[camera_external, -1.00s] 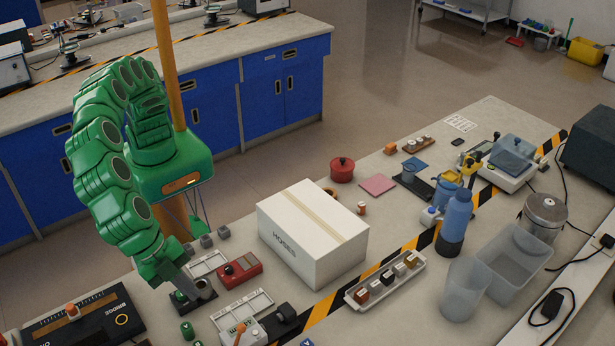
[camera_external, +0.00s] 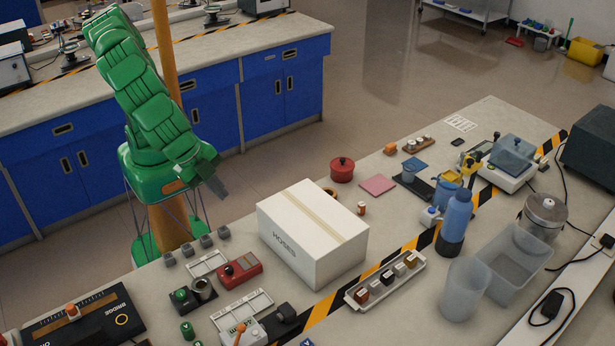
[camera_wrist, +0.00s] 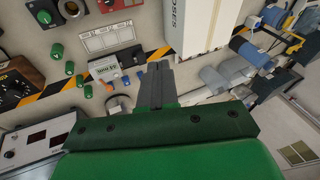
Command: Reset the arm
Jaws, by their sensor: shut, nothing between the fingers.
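My green arm is folded up above its base in the external view, behind the near bench. My gripper (camera_external: 216,187) hangs at the end of the arm, above and short of the bench edge, left of the white box. It also shows in the wrist view (camera_wrist: 155,70) as two grey fingers shut together with nothing between them. The gripper touches nothing on the bench.
A white box marked HOSES (camera_external: 310,238) stands right of my gripper. A red device (camera_external: 240,270), a dark block with a green knob (camera_external: 182,296) and several small grey cubes (camera_external: 206,242) lie below it. Blue cabinets (camera_external: 212,108) stand behind my arm.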

